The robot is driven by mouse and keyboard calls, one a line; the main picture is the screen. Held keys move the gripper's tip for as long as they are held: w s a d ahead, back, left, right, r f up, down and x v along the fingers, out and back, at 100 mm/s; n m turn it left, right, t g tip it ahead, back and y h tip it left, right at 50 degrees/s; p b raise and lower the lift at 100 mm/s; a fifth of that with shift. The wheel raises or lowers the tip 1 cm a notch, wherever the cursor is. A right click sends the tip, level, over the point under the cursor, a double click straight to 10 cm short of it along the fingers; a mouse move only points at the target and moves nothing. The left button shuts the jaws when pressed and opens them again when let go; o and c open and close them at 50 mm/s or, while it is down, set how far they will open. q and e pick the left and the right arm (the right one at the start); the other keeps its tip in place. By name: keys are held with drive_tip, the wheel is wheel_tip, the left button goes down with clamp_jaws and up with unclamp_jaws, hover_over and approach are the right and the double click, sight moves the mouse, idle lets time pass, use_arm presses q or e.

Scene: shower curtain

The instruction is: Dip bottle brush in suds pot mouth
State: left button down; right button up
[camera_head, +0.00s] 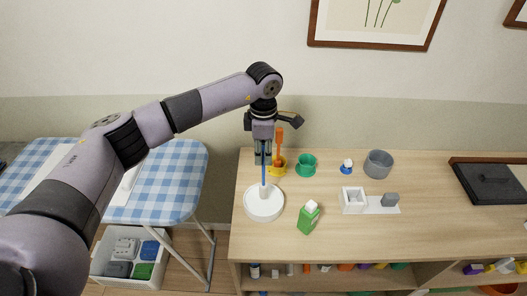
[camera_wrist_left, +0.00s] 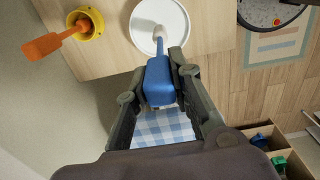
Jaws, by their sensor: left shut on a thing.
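My left gripper (camera_head: 263,155) points down over the table's left end and is shut on a blue-handled brush (camera_head: 264,172). In the left wrist view the blue handle (camera_wrist_left: 159,80) lies between the fingers. The brush hangs about upright, with its pale head lowest, over a round white dish (camera_head: 262,208). I cannot tell whether the head touches the dish. Behind stand a yellow pot (camera_head: 284,167) with an orange-handled tool (camera_head: 279,146) in it, a green pot (camera_head: 307,168) and a grey pot (camera_head: 378,164). I cannot tell which is the suds pot. My right gripper is not in view.
A green bottle (camera_head: 310,215) with a white cap stands right of the dish. A small blue-and-white item (camera_head: 346,167) and a white holder (camera_head: 353,200) with a grey block (camera_head: 390,199) are farther right. A checked ironing board (camera_head: 175,175) is left. The table's front right is clear.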

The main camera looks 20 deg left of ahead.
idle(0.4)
use_arm(q)
drive_tip(key=shift+b, duration=0.3)
idle(0.5)
wheel_tip(320, 180, down, 3)
drive_tip(key=b, duration=0.3)
drive_tip(key=shift+f, duration=0.1)
drive_tip(key=shift+w, duration=0.1)
idle(0.5)
wheel_tip(320, 180, up, 7)
drive_tip(key=p, duration=0.3)
drive_tip(key=shift+r+p, duration=0.2)
drive_tip(key=shift+p, duration=0.2)
drive_tip(key=shift+f, duration=0.1)
